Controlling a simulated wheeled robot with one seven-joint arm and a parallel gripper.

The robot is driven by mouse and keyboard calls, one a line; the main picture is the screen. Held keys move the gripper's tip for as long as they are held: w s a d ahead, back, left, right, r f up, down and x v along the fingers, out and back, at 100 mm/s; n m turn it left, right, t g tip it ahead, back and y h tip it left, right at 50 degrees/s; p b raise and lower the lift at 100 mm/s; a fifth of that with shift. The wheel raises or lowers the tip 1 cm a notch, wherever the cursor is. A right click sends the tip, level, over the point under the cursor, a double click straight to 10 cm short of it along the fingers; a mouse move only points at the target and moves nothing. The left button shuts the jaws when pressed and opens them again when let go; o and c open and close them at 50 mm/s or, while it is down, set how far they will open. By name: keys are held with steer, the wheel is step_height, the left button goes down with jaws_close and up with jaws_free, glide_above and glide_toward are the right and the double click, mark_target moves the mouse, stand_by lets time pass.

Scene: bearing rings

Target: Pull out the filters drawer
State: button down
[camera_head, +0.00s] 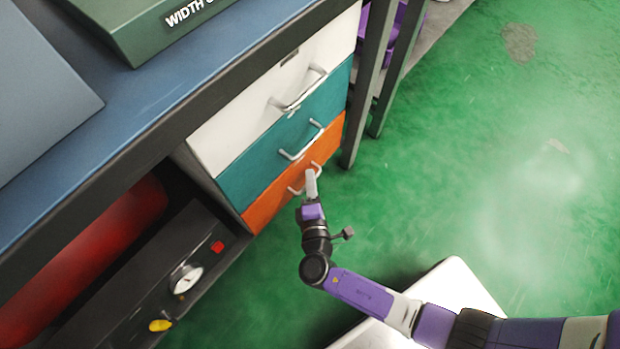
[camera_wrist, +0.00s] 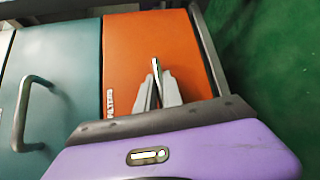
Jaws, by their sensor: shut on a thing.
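The filters drawer is the orange drawer (camera_head: 278,190), the lowest of a stack of three under the bench, and it looks shut in the head view. It fills the middle of the wrist view (camera_wrist: 150,45), where part of its white lettering shows. Its pale bar handle (camera_head: 318,167) shows partly behind my gripper (camera_head: 311,172). In the wrist view my gripper (camera_wrist: 159,88) has its fingers closed around the handle (camera_wrist: 155,68) in front of the orange face.
A teal drawer (camera_head: 260,160) and a white drawer (camera_head: 240,120), both with bar handles, sit above it. A dark table leg (camera_head: 362,110) stands to the right. A machine with a gauge (camera_head: 186,278) is at the lower left. Green floor (camera_head: 450,170) is open at right.

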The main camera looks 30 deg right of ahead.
steer(key=s+d, duration=0.4)
steer(key=s, duration=1)
steer(key=s+d+p, duration=0.1)
steer(key=s+d, duration=0.4)
steer(key=s, duration=0.8)
steer(key=shift+s, duration=0.4)
steer(key=c, duration=1.8)
jaws_free()
steer(key=shift+o, duration=0.2)
steer(key=p+v, duration=0.2)
steer(key=v, duration=0.5)
steer(key=shift+s+a, duration=0.2)
steer(key=shift+s, duration=0.15)
